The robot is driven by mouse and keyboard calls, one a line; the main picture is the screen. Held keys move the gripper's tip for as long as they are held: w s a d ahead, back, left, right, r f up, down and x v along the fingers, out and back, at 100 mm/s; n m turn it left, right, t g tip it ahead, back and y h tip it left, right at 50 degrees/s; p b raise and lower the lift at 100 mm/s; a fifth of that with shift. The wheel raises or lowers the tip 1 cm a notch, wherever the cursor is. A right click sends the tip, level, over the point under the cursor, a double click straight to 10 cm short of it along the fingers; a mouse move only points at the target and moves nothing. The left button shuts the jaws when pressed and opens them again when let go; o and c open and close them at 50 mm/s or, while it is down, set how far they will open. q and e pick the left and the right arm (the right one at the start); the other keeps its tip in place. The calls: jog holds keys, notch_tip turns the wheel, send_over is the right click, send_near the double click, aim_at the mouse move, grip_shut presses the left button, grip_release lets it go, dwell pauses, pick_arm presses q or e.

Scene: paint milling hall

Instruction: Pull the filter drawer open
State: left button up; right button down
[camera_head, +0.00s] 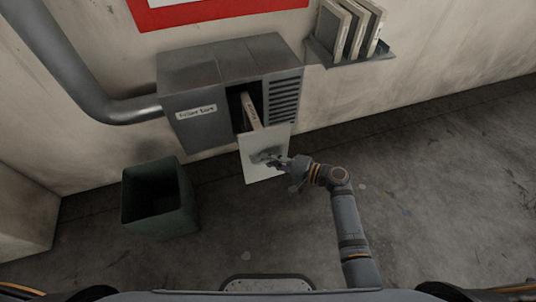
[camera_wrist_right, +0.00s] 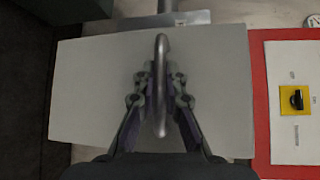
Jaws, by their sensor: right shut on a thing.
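The filter drawer has a pale square front (camera_head: 262,168) and stands pulled out from the grey wall-mounted unit (camera_head: 225,85). Behind the front, part of a labelled filter (camera_head: 252,112) shows in the drawer. My right gripper (camera_head: 276,160) is at the middle of the drawer front. In the right wrist view, my right gripper (camera_wrist_right: 161,90) has its fingers on both sides of the metal bar handle (camera_wrist_right: 161,50), shut on it. The drawer front (camera_wrist_right: 215,90) fills the middle of that view. My left gripper is not in view.
A dark green open bin (camera_head: 160,200) stands on the floor left of the drawer. A shelf (camera_head: 370,60) with several upright filters is on the wall at right. A duct (camera_head: 75,75) joins the unit's left side. The floor at right is clear.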

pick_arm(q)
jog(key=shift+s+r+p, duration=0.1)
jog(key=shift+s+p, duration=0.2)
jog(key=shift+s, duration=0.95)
pick_arm(e)
jog(key=shift+s+d, duration=0.25)
jog(key=shift+s, duration=0.45)
jog(key=shift+s+d, duration=0.2)
jog(key=shift+s, duration=0.45)
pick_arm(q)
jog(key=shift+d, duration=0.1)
pick_arm(e)
jog(key=c, duration=1.7)
grip_release()
jog(key=v, duration=1.2)
